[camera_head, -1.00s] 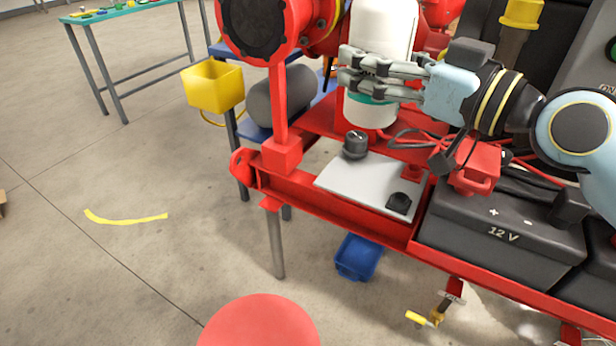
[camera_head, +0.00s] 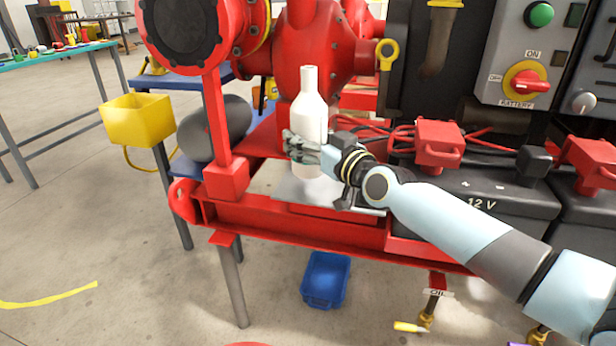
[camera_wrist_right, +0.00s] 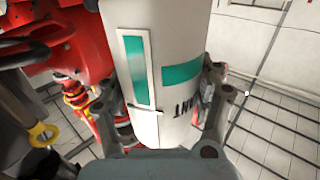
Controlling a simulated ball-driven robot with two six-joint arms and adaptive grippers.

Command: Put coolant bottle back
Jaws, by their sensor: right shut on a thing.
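The coolant bottle (camera_head: 309,108) is white with a narrow neck and stands upright at the light grey plate (camera_head: 285,190) on the red skid. My right gripper (camera_head: 303,149) is shut on the lower part of the bottle, with its fingers around it. In the right wrist view the bottle (camera_wrist_right: 168,55) fills the middle, with green label patches and dark lettering, and finger parts lie on both sides. Whether its base touches the plate cannot be told. My left gripper is not in view.
Red pump housing (camera_head: 306,40) rises behind the bottle. A black 12 V battery (camera_head: 480,205) with red cables is at the right, below the switch panel (camera_head: 530,65). A yellow bin (camera_head: 138,120) hangs at the left. A blue bin (camera_head: 326,280) sits on the floor below.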

